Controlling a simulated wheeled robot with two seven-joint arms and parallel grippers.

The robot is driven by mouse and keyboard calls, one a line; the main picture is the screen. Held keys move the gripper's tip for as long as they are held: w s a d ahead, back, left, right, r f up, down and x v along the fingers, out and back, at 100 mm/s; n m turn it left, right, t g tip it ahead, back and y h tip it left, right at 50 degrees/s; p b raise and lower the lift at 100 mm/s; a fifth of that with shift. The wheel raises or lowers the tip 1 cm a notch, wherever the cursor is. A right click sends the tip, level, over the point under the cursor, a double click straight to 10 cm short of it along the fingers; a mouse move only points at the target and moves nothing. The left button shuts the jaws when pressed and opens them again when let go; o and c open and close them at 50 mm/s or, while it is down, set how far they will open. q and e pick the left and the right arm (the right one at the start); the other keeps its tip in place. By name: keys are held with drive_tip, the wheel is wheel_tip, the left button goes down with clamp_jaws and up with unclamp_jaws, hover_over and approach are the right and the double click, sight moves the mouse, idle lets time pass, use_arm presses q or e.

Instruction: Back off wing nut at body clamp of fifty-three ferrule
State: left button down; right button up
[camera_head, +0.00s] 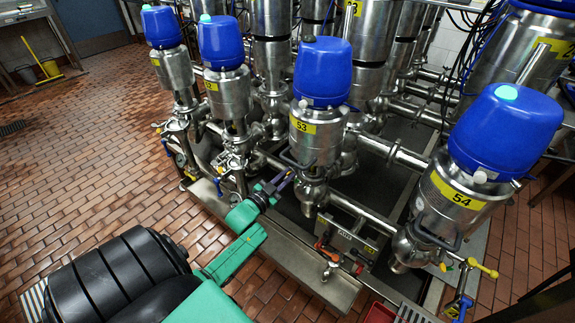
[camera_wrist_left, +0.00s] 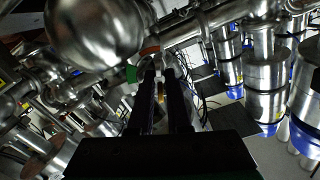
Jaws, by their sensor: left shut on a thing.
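The valve marked 53 (camera_head: 318,130) stands upright in the head view, with a blue cap and a yellow label. Its steel lower body and clamp area (camera_head: 312,188) sit below the label. My left gripper (camera_head: 284,182) reaches in from the left at the end of the green arm, with its tips close beside that lower body. In the left wrist view its two dark fingers (camera_wrist_left: 160,82) point at a pipe joint. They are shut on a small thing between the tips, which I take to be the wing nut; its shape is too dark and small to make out. My right gripper is not in view.
Valve 54 (camera_head: 460,195) stands to the right, and other blue-capped valves (camera_head: 222,75) stand to the left. Steel pipes (camera_head: 395,152) run between the bodies. A rounded steel body (camera_wrist_left: 95,30) is close to the fingers in the wrist view. The brick floor (camera_head: 100,150) is open at left.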

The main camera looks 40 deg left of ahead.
use_arm(q)
drive_tip(key=shift+n+p, duration=0.35)
drive_tip(key=shift+n, duration=0.85)
